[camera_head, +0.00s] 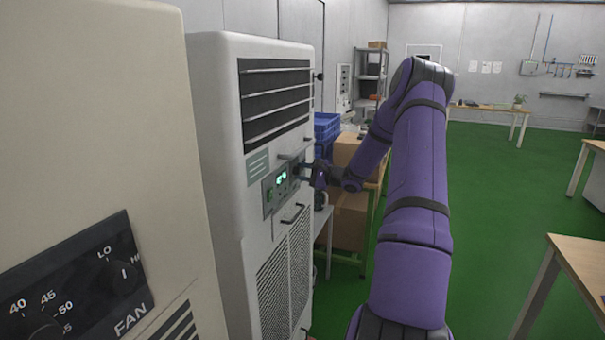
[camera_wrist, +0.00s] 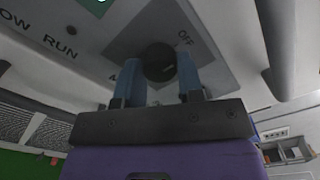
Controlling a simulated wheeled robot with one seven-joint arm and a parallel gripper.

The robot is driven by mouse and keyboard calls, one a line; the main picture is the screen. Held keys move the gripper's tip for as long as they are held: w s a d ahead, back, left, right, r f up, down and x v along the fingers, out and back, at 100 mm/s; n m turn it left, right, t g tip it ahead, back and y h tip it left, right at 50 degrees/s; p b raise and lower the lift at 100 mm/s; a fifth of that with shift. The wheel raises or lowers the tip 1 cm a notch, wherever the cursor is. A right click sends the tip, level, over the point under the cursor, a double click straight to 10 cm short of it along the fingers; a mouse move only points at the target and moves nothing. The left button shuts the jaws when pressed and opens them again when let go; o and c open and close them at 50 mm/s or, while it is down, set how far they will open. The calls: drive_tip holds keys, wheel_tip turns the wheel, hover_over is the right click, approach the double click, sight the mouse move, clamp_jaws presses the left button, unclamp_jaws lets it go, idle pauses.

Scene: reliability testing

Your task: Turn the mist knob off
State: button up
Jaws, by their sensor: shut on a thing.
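A tall off-white machine (camera_head: 225,150) has a small grey control panel (camera_head: 268,194) with green lit digits on its front. In the wrist view, a round black knob (camera_wrist: 159,60) sits on this panel, just left of the printed word "OFF". My gripper (camera_wrist: 159,77) is shut on this knob, with one blue finger on each side of it. In the head view my gripper (camera_head: 305,174) reaches the panel's right end. The knob's pointer mark cannot be made out, and no "mist" label can be read.
A nearer beige machine (camera_head: 90,130) with a fan dial (camera_head: 122,276) stands at the left. Bar handles project close to the panel. Cardboard boxes (camera_head: 348,220) and blue crates (camera_head: 326,128) stand behind my forearm. Green floor (camera_head: 490,190) is open to the right.

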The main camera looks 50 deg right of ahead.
idle(0.3)
drive_tip(key=o, duration=0.9)
drive_tip(key=v, duration=1.1)
drive_tip(key=shift+f, duration=0.1)
drive_tip(key=shift+w, duration=0.1)
drive_tip(key=shift+a, duration=0.1)
